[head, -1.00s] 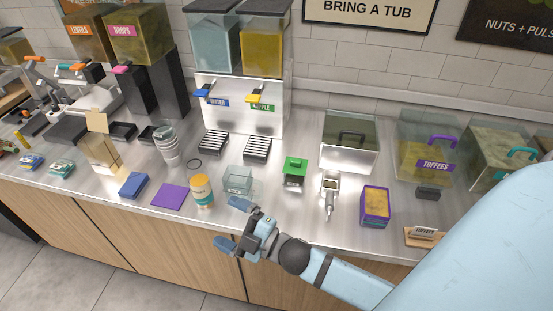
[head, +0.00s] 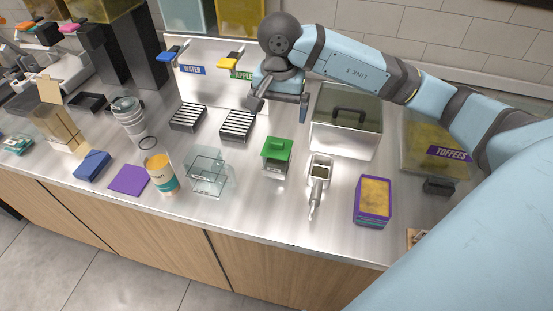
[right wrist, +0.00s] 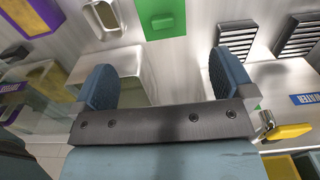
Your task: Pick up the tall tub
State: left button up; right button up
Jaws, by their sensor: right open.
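Several containers stand along the counter front, and I cannot tell for sure which is the tall tub. A round orange, white and teal tub (head: 161,174) stands upright at front left. A clear open tub (head: 207,176) stands to its right. A purple tub with yellow contents (head: 372,201) stands at front right and partly shows in the right wrist view (right wrist: 33,17). My right gripper (head: 280,109) is open and empty, raised in front of the dispenser, behind the green-topped box and away from these tubs. Its two fingers (right wrist: 165,82) are spread with nothing between them. My left gripper is not in view.
A green-topped box (head: 277,155), a white device with a handle (head: 319,180) and a lidded steel bin (head: 346,135) stand under or near my right arm. Stacked cups (head: 130,119) and slotted drip trays (head: 238,125) stand left. A purple mat (head: 129,180) lies flat.

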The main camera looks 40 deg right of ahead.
aim_at(277, 142)
notch_tip(277, 142, down, 8)
jog(key=shift+r+p, duration=0.1)
jog(key=shift+p, duration=0.25)
jog(key=shift+w+f+p, duration=0.2)
jog(key=shift+f+p, duration=0.4)
jog(key=shift+f, duration=2.15)
jog(key=c, duration=1)
